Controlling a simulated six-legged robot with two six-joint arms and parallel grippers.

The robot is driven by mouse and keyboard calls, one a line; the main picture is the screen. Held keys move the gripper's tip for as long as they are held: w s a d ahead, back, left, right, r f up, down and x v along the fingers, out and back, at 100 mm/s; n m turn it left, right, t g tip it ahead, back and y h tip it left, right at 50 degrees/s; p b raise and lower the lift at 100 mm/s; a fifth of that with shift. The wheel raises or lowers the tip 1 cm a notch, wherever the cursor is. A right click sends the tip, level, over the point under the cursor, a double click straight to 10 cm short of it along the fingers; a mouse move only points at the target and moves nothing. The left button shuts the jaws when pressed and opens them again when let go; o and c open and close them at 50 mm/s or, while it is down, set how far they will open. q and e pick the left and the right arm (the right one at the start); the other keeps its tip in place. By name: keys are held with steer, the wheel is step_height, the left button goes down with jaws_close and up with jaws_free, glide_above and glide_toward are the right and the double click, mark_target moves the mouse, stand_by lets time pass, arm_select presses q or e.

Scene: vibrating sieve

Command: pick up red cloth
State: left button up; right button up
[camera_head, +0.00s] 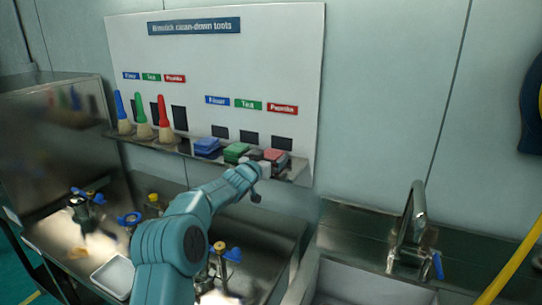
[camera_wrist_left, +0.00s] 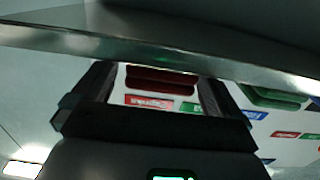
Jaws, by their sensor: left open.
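The folded red cloth (camera_head: 275,154) lies at the right end of a narrow shelf (camera_head: 297,171) on the wall board. My left gripper (camera_head: 262,162) is right in front of it and hides part of it. In the left wrist view the red cloth (camera_wrist_left: 160,81) shows dark red between the two spread fingers of my left gripper (camera_wrist_left: 155,88). The gripper is open. I cannot tell whether the fingers touch the cloth. My right gripper is not in view.
A green cloth (camera_head: 236,152) and a blue cloth (camera_head: 207,147) lie left of the red one. Several colour-handled brushes (camera_head: 142,120) stand further left. Below are a steel sink with taps and, at right, a tall faucet (camera_head: 412,220).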

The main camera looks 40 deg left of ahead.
arm_select(q)
steer(key=shift+w+f, duration=0.1)
steer(key=c, duration=1.1)
steer(key=shift+o, duration=0.2)
